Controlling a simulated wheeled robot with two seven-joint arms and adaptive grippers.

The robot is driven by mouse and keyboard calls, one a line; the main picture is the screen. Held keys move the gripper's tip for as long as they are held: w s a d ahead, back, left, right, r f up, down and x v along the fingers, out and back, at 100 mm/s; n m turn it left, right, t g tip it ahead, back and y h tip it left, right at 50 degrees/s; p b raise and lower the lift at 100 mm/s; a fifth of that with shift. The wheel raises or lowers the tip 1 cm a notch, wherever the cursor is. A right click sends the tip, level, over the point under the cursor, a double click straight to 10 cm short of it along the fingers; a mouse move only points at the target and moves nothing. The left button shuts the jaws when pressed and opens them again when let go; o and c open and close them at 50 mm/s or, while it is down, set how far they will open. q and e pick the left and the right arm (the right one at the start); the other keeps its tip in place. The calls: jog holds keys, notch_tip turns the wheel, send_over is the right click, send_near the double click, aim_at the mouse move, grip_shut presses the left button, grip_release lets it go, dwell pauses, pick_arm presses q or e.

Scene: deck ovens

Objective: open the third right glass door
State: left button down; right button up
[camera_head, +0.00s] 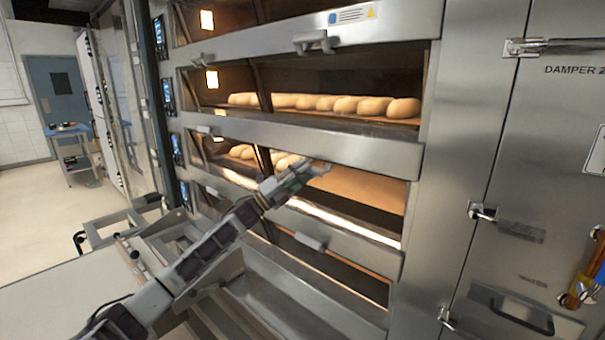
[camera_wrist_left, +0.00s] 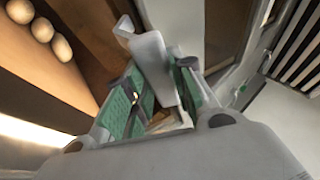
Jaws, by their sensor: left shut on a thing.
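The deck oven has stacked openings with steel bars between them. The third opening shows loaves (camera_head: 242,152) at the left and a bare tan deck (camera_head: 360,190) at the right. My left gripper (camera_head: 302,175) is in front of this opening, at a grey handle (camera_head: 319,168) below the bar. In the left wrist view its green-padded fingers (camera_wrist_left: 150,100) are closed around the grey handle (camera_wrist_left: 152,62). The third right glass door is hard to make out, and I cannot tell how far it is open. My right gripper is not in view.
Loaves (camera_head: 345,104) lie in the deck above. Another handle (camera_head: 315,42) is on the upper bar and one (camera_head: 310,242) on the lower bar. A steel cabinet (camera_head: 545,150) stands at the right. Free floor (camera_head: 40,205) shows at the left.

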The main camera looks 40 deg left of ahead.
pick_arm(q)
jog(key=c, duration=1.2)
grip_release()
jog(key=shift+f, duration=0.1)
jog(key=shift+s, duration=0.1)
jog(key=v, duration=1.1)
jog(key=shift+s+a+f, duration=0.2)
jog(key=shift+s, duration=0.05)
